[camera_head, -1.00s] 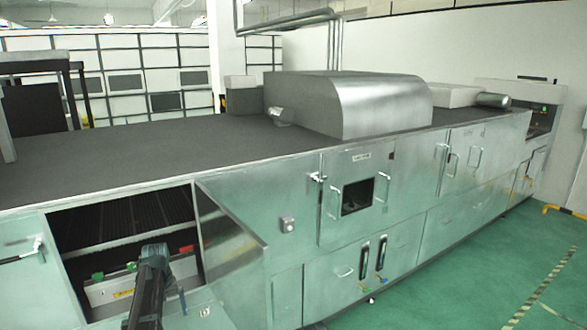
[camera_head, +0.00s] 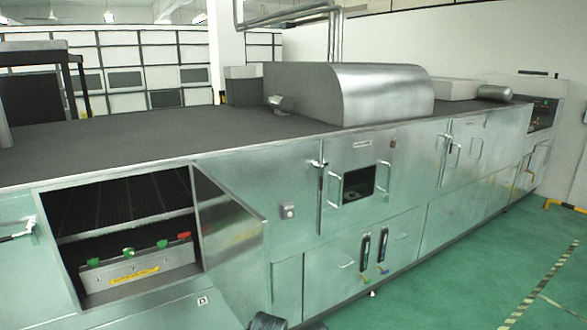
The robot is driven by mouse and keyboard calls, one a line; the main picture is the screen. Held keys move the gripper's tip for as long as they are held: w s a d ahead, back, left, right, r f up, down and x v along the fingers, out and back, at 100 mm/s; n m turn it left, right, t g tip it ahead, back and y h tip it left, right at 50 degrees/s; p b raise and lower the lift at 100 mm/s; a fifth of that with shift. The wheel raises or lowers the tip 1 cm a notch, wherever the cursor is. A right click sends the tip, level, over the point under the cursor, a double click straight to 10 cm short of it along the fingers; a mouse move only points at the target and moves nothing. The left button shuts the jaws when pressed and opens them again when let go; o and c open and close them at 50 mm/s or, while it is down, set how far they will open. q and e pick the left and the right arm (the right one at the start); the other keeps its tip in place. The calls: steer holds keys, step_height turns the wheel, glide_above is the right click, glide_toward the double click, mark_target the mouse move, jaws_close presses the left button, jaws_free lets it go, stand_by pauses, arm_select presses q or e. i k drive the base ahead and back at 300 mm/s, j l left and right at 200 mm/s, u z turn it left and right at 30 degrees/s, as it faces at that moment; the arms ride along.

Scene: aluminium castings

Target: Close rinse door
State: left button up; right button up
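The open metal door (camera_head: 228,230) stands swung outward at the right side of a dark opening (camera_head: 125,205) in the long machine's front. I take it to be the rinse door; no readable label shows on it. Inside the opening is a pale box (camera_head: 140,268) with green and red knobs on top and a yellow label. A dark rounded piece, apparently part of my arm, shows at the bottom edge just below and right of the door. Neither gripper is in view, and I cannot tell which arm that piece belongs to.
The machine's flat dark top (camera_head: 90,150) carries a rounded metal hood (camera_head: 375,95). Handled doors and a panel with a small window (camera_head: 358,184) line its front to the right. Green floor (camera_head: 460,275) is free at the lower right.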

mark_target(235, 236)
steer(key=u, duration=0.45)
steer(key=i+l+u, duration=0.1)
steer(key=l+u, duration=1)
steer(key=l, duration=1.3)
steer(key=k+l+u, duration=0.1)
